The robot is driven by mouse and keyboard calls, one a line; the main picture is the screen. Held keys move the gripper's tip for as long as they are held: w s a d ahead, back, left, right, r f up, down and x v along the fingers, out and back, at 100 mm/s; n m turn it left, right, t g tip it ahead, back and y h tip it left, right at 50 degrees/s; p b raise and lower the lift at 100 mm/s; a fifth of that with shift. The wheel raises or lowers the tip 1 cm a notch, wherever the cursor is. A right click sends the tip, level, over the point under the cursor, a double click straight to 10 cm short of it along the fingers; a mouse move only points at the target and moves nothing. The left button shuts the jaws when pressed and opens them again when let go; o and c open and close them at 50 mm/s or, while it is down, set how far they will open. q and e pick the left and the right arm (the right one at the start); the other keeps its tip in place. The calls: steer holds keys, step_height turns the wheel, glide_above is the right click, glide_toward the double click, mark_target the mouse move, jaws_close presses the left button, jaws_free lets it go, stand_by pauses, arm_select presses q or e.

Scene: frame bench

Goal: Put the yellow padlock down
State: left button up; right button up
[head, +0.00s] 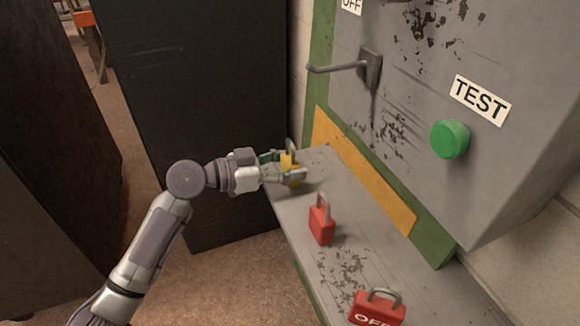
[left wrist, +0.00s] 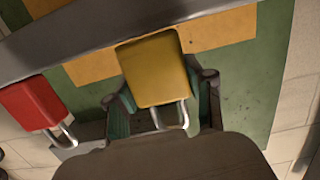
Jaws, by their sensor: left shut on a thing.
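The yellow padlock (head: 288,161) is at the far end of the grey ledge (head: 282,209), partly hidden by my fingers. My left gripper (head: 284,168) is shut on it from the left. In the left wrist view the yellow padlock's body (left wrist: 154,68) sits between the two fingers of my left gripper (left wrist: 160,92), with its metal shackle towards the wrist. I cannot tell whether the padlock touches the ledge. My right gripper is in neither view.
A red padlock (head: 321,224) stands on the ledge nearer me, and another red one marked OFF (head: 378,309) is at the near end. Above are a grey box with a lever (head: 340,67) and a green button (head: 450,139). A dark cabinet (head: 205,100) stands behind my arm.

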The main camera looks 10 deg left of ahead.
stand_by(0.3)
arm_select(q)
steer(key=o, duration=1.3)
